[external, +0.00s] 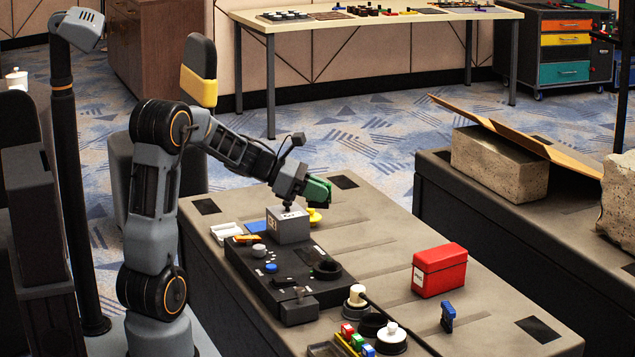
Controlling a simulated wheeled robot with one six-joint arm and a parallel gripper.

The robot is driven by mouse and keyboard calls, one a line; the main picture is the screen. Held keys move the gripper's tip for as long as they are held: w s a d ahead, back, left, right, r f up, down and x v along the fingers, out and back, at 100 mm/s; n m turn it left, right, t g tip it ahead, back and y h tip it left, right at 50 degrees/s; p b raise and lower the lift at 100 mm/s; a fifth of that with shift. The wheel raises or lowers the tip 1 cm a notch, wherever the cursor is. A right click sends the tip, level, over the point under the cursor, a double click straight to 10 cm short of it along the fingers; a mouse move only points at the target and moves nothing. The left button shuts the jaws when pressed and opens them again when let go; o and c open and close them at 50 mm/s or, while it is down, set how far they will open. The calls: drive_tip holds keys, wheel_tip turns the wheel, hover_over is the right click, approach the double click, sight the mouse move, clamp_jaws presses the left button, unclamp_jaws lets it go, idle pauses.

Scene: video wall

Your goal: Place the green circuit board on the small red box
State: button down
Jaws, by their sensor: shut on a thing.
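My gripper (306,188) is above the table near its far left part, at the end of my arm. It is shut on the green circuit board (317,191), which shows as a small green piece at the fingertips. The fingers and part of the board are dark and hard to make out. The small red box (440,270) stands upright on the table, right of and nearer the camera than my gripper. It has a lid and a white label on its left face. The board is well apart from it.
A grey box (288,225) stands below my gripper, with a yellow object (314,216) beside it. A black control panel (285,275) lies on the table (375,225). A blue clip-like item (447,317) stands near the red box. The table between gripper and red box is mostly clear.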

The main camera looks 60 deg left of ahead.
drive_tip(key=w+d+r+m+h, duration=0.1)
drive_tip(key=w+d+r, duration=0.15)
drive_tip(key=d, duration=0.65)
drive_tip(key=w+d+r, duration=0.2)
drive_tip(key=w+d, duration=0.1)
drive_tip(key=d, duration=0.5)
drive_tip(key=n+y, duration=0.3)
hover_over(430, 255)
drive_tip(key=s, duration=0.1)
drive_tip(key=shift+t, duration=0.4)
drive_tip(key=f, duration=0.9)
drive_tip(key=shift+s+b, duration=0.2)
drive_tip(key=shift+b, duration=0.2)
drive_tip(key=shift+w+f, duration=0.75)
drive_tip(key=shift+f, duration=0.1)
drive_tip(key=shift+f+b, duration=0.6)
drive_tip(key=shift+f, duration=0.9)
drive_tip(key=shift+f, duration=0.1)
drive_tip(key=c, duration=1.1)
unclamp_jaws()
